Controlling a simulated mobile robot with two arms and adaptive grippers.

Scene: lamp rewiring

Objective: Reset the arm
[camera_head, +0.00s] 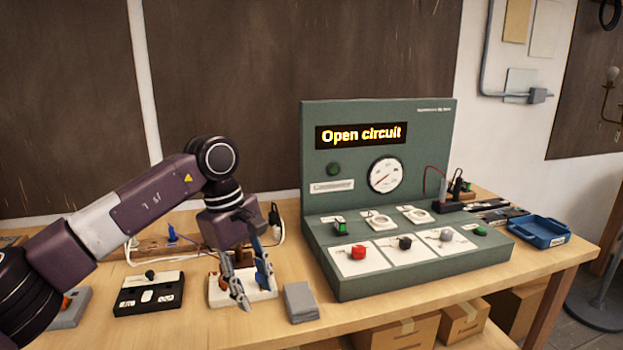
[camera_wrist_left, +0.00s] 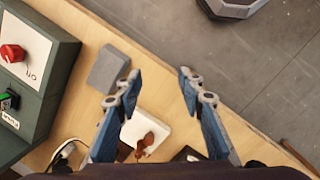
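My left gripper (camera_head: 255,292) points down over the left-middle of the bench in the head view. In the left wrist view its two blue fingers (camera_wrist_left: 160,88) stand apart with nothing between the tips. Below and behind the fingers is a white block (camera_wrist_left: 184,127) with a brown part (camera_wrist_left: 147,137) on it; the fingers partly hide it in the head view. A grey block (camera_head: 300,302) lies just right of the gripper, and it also shows in the left wrist view (camera_wrist_left: 108,69). My right gripper is in neither view.
A green test console (camera_head: 375,285) reading "Open circuit" fills the bench middle. A black-and-white device (camera_head: 148,296) stands left of the gripper. A power strip with cables lies behind it. A blue tray (camera_head: 540,232) is at the right.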

